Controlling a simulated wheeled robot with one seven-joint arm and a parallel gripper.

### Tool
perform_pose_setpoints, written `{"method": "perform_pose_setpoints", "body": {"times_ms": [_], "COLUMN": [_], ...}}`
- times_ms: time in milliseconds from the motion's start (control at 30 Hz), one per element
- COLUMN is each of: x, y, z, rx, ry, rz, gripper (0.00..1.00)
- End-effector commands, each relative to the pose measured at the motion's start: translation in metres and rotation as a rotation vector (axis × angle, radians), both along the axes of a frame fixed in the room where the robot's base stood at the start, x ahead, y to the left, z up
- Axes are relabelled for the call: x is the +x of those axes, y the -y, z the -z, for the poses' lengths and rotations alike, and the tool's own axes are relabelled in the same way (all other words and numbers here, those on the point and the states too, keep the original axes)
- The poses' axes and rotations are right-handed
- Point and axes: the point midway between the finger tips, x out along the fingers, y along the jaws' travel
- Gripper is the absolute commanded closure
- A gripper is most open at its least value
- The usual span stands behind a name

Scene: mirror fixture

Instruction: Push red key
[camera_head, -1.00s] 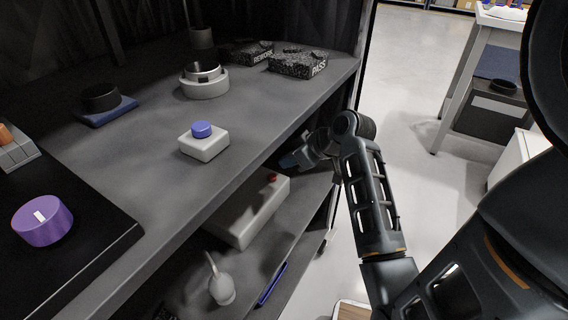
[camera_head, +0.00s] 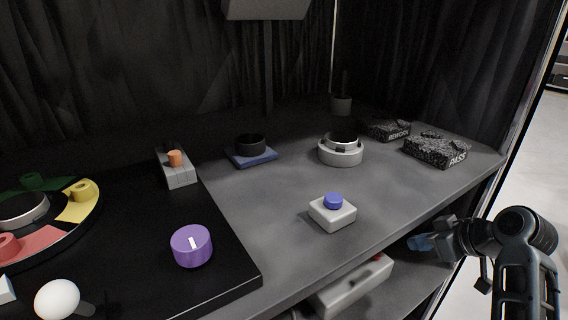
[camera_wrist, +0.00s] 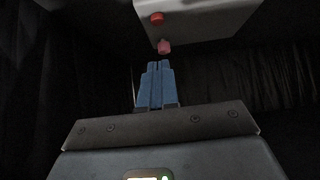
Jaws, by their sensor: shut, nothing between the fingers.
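A pale grey box (camera_head: 345,290) on the lower shelf has a red key (camera_head: 378,257) on its top near its right end. In the wrist view the box (camera_wrist: 205,12) lies past my fingertips and shows a red key (camera_wrist: 157,18) and a pinkish one (camera_wrist: 165,47) near its edge; I cannot tell which of these the head view shows. My gripper (camera_head: 414,242) is to the right of the box, below the counter edge. Its blue fingers (camera_wrist: 158,66) are together and empty. Their tips look close to the pinkish key; I cannot tell whether they touch.
The counter above (camera_head: 270,205) overhangs the box. On it are a white block with a blue button (camera_head: 333,201), a purple knob (camera_head: 191,246), a grey block with an orange peg (camera_head: 175,158), a round white fixture (camera_head: 340,152) and a PASS tray (camera_head: 436,152). Floor is open at right.

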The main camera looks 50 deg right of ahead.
Motion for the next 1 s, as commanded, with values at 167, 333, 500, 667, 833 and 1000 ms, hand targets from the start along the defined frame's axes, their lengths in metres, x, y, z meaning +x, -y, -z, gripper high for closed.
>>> {"method": "perform_pose_setpoints", "body": {"times_ms": [167,333,500,667,833,1000], "x": [0.002,0.012,0.014,0.004,-0.018,-0.046], "y": [-0.005,-0.041,-0.099,-0.152,-0.206,-0.255], "z": [0.002,0.013,0.023,0.018,-0.004,-0.041], "rx": [0.002,-0.001,-0.030,-0.071,-0.110,-0.131], "ry": [-0.002,-0.005,0.008,0.047,0.118,0.216], "rz": [0.004,0.034,0.075,0.084,0.058,-0.002], "gripper": [1.00,1.00,1.00,1.00,1.00,1.00]}}
